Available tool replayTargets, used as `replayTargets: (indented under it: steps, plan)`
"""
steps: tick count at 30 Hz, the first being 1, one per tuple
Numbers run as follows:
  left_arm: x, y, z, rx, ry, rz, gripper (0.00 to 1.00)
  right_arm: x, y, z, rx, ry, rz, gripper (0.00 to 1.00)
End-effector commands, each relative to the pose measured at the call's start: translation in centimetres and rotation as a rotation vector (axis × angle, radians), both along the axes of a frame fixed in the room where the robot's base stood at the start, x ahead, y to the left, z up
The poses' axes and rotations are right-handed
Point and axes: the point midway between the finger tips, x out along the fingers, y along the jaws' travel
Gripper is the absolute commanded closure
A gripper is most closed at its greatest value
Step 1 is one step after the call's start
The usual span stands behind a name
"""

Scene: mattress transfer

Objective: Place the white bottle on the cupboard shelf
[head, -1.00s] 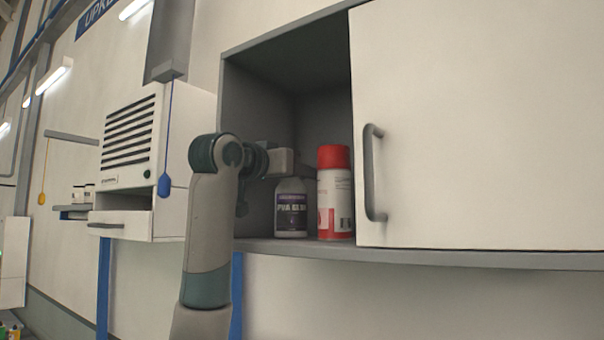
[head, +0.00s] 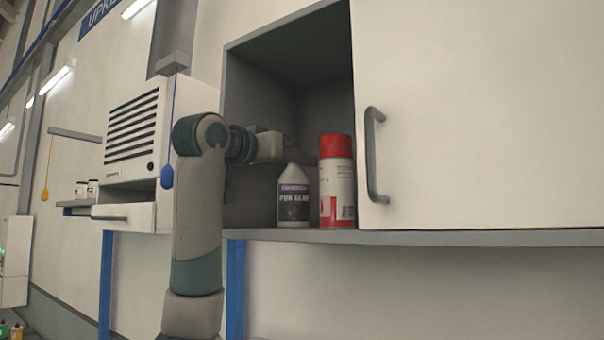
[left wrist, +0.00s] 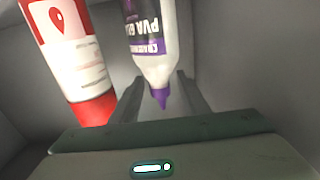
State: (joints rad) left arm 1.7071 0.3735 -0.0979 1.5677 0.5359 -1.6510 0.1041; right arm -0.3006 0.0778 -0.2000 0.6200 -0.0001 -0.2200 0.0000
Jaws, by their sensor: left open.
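The white bottle (head: 294,206) has a purple and black "PVA GLUE" label and stands upright on the cupboard shelf (head: 262,234), just left of a red and white can. In the left wrist view the bottle (left wrist: 150,45) appears upside down, its purple nozzle pointing towards my gripper. My left gripper (head: 298,155) is at the bottle's top inside the cupboard opening. Its fingers (left wrist: 158,84) are open and spread either side of the bottle's neck, with a gap visible. In the head view the nozzle is hidden or hard to make out. My right gripper is not in view.
The red and white can (head: 337,182) stands close to the bottle's right. A closed white door (head: 470,120) with a grey handle (head: 373,155) covers the cupboard's right part. A white vented unit (head: 135,150) hangs left of my arm.

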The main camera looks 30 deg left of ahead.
Motion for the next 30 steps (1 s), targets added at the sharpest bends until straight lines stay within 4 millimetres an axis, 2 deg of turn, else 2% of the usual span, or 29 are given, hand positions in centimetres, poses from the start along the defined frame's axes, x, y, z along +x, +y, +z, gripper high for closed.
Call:
replayTargets:
  steps: [1, 6, 15, 21, 30]
  plan:
    - [-0.9, 0.2, -0.5, 0.001, -0.003, 0.001, 0.59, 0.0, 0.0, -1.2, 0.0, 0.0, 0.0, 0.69]
    - [-3.7, 0.6, -0.5, 0.001, -0.004, 0.001, 0.59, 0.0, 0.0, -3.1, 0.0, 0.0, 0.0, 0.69]
    - [-7.5, 1.2, -0.3, 0.001, -0.001, 0.0, 0.59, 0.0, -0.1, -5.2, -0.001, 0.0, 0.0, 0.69]
    - [-8.3, 1.3, -0.1, 0.001, 0.001, 0.0, 0.59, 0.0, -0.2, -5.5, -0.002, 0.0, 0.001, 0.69]
    - [-8.3, 1.3, 0.0, 0.001, 0.001, 0.0, 0.59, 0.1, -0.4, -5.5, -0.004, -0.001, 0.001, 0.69]
